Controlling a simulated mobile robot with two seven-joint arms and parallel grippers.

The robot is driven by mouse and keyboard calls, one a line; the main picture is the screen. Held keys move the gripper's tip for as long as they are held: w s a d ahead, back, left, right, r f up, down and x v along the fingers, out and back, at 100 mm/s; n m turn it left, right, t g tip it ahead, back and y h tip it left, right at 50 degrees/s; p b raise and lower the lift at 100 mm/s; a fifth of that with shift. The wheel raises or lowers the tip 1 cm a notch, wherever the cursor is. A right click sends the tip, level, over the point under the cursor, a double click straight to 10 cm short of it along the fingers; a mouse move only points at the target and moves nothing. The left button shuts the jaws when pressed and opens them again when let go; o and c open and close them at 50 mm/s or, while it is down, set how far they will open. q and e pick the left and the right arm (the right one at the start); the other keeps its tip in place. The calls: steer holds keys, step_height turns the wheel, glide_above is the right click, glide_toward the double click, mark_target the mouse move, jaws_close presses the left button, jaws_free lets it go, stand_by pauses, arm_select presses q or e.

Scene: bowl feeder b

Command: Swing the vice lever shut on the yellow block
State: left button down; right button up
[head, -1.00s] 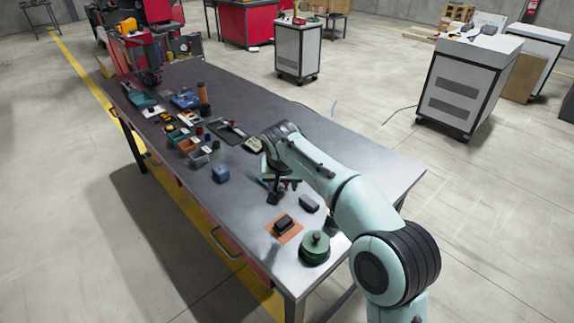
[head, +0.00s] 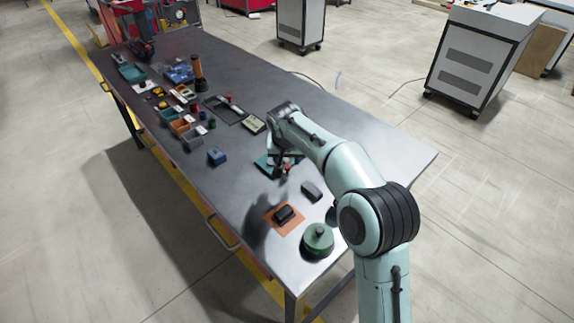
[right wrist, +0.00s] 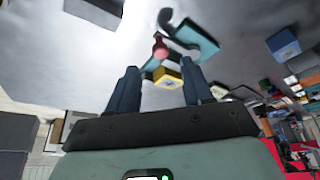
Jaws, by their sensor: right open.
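The teal vice (head: 263,164) stands on the grey workbench, partly hidden by my right gripper (head: 281,170) in the head view. In the right wrist view its teal body (right wrist: 198,42) shows beyond the fingertips. A lever knob, red (right wrist: 160,50), shows near the middle there. The yellow block (right wrist: 166,78) shows between the fingers, close to the teal parts; I cannot tell whether the jaws touch it. My right gripper (right wrist: 160,78) is open, with its two dark fingers well apart and nothing clearly held. My left gripper is not in view.
A dark block (head: 312,190) and a green round object (head: 317,240) are nearer the bench's front end. A black piece lies on an orange mat (head: 273,213). A blue block (head: 217,157) and several bins are left. The bench's right side (head: 365,140) is clear.

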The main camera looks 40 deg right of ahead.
mark_target(287, 166)
steer(key=shift+x, duration=2.8)
steer(key=shift+d, duration=0.1)
jaws_close()
